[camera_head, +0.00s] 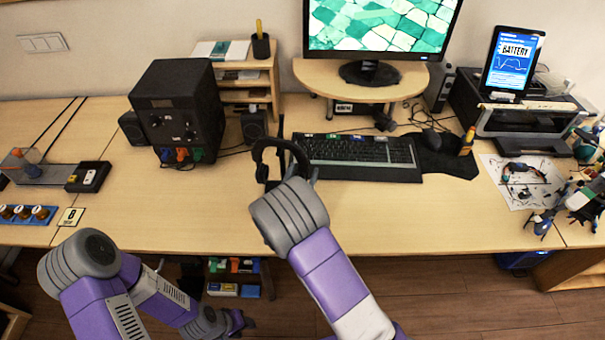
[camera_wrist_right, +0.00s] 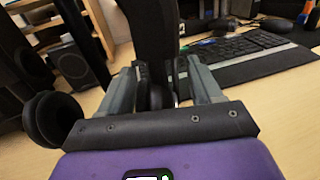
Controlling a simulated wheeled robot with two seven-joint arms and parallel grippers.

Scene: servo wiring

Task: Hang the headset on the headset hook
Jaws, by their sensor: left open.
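The black headset (camera_head: 279,143) is upright over the front middle of the desk, its headband arching above my right wrist. In the right wrist view, the headband (camera_wrist_right: 152,35) rises out of the top of the picture and one round ear cup (camera_wrist_right: 50,118) hangs at the left. My right gripper (camera_wrist_right: 160,88) has its fingers on either side of the headset's other side and looks shut on it. A thin dark upright piece (camera_head: 281,124) behind the headband may be the headset hook; it is mostly hidden. My left gripper (camera_head: 238,322) is open, low in front of the desk.
A keyboard (camera_head: 358,150) lies just right of the headset. A large black box (camera_head: 178,105) and small speakers (camera_head: 254,125) stand to the left. A wooden shelf (camera_head: 248,80) and monitor (camera_head: 380,28) are behind.

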